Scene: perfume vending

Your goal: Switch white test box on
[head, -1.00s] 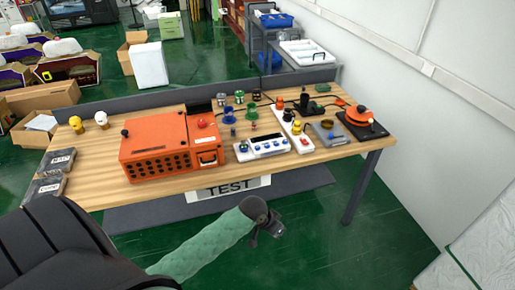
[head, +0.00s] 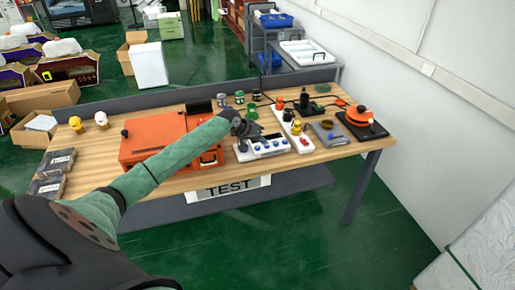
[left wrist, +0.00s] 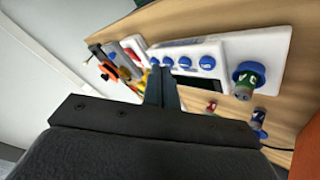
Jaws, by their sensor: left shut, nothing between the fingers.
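The white test box (head: 270,154) lies on the wooden table behind the TEST sign, with blue knobs along its front and a dark display. My left gripper (head: 242,130) is over the box's left part, fingers shut and empty. In the left wrist view my gripper (left wrist: 162,75) points at the box near its row of blue knobs; I cannot tell whether it touches. My right gripper is out of view.
An orange case (head: 150,145) stands left of the white box, partly behind my left arm. A white strip with buttons (head: 296,134), a grey plate (head: 327,133) and an orange round device (head: 361,115) stand to the right. The table's front right is clear.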

